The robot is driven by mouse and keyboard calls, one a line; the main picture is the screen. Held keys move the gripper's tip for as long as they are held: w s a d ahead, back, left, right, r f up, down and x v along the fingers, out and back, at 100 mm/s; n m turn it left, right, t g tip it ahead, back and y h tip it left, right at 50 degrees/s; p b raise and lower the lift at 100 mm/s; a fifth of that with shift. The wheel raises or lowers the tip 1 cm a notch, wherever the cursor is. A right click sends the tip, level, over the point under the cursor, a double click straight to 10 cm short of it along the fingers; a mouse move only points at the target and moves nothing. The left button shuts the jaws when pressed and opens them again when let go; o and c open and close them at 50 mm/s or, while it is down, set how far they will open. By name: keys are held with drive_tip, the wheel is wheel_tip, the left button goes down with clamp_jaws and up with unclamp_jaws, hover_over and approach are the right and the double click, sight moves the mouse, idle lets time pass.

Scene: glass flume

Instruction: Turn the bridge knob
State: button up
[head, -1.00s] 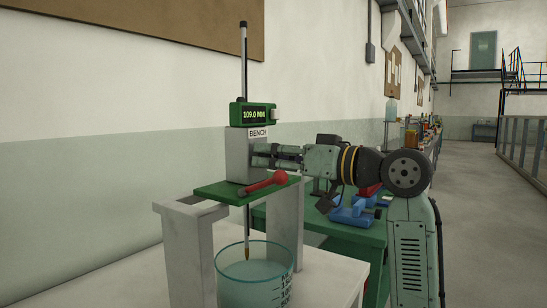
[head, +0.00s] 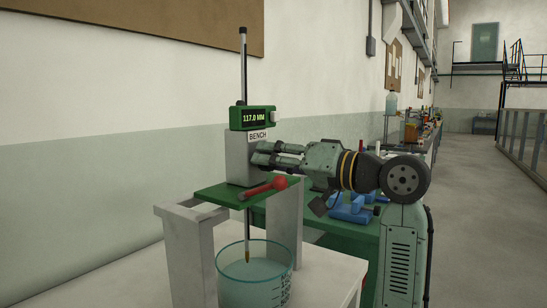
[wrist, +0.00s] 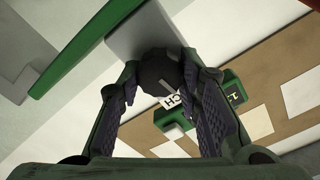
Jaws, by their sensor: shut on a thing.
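The bridge unit is a grey block (head: 238,157) labelled BENCH, on a green plate (head: 222,194) across white posts. A green display (head: 252,117) on it reads 117.0 MM. A thin vertical rod (head: 244,70) runs through it, its lower tip inside a glass beaker (head: 255,285) of liquid. My gripper (head: 261,153) reaches in from the right to the block's side. In the wrist view the round dark knob (wrist: 160,72), with a light line on its face, sits between my two fingers, which are shut on it. The knob is hidden by the fingers in the head view.
A red-ended lever (head: 268,187) lies along the green plate, just below my gripper. A green bench (head: 335,238) with blue items stands behind on the right. The wall is close on the left; an open aisle (head: 480,200) runs at the right.

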drive_tip(key=o, duration=1.1)
drive_tip(key=shift+o, duration=0.2)
drive_tip(key=shift+d, duration=0.1)
drive_tip(key=v, duration=1.2)
